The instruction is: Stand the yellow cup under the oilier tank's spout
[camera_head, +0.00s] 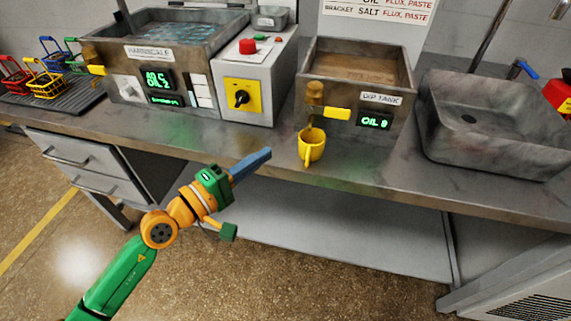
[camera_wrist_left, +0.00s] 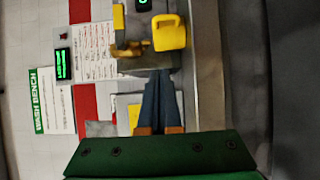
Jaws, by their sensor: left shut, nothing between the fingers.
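The yellow cup (camera_head: 313,147) stands upright on the bench below the brass spout (camera_head: 314,98) of the right tank (camera_head: 345,93), its handle toward the front. The exact alignment under the spout is hard to tell. This tank is labelled DIP TANK and its display reads OIL 8. The left tank (camera_head: 120,80) has its own green display (camera_head: 160,80) and spout. My left gripper (camera_head: 262,157) is shut and empty, left of the cup and apart from it, near the bench's front edge. In the left wrist view, the shut blue fingers (camera_wrist_left: 161,90) point toward the yellow cup (camera_wrist_left: 170,32).
A grey control box (camera_head: 250,75) with a yellow switch plate stands between the tanks. A grey sink (camera_head: 490,120) is at the right. Coloured wire baskets (camera_head: 45,80) sit on a dark mat at the far left. The bench front between is clear.

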